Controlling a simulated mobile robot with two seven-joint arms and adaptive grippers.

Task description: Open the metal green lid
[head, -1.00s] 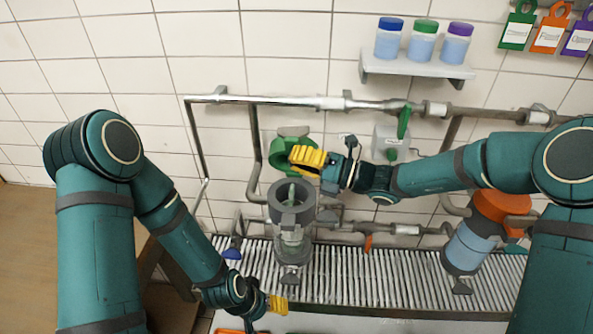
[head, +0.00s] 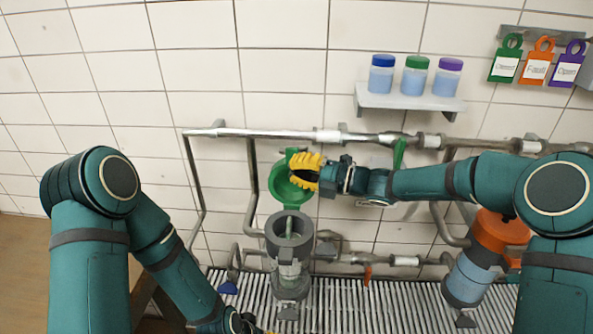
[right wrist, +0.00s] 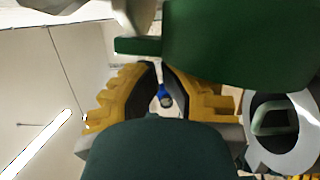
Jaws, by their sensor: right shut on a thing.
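The green lid (head: 284,190) stands raised and tilted back above the grey canister (head: 288,240), toward the wall, its round inner face showing. The canister's top is open. My right gripper (head: 304,169), with yellow fingers, is at the lid's upper right edge and shut on the lid. The right wrist view shows the yellow fingers (right wrist: 160,88) close together, the green lid (right wrist: 235,45) right above them; their exact contact is hidden. The canister's round mouth (right wrist: 280,132) shows at the right there. My left wrist shows at the bottom edge of the head view; its fingers are out of frame.
A horizontal pipe (head: 270,133) runs along the tiled wall behind the lid, with a green valve handle (head: 399,153). A shelf (head: 410,103) with three jars is above. An orange-topped canister (head: 468,270) stands right. A slatted grate (head: 400,300) lies below.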

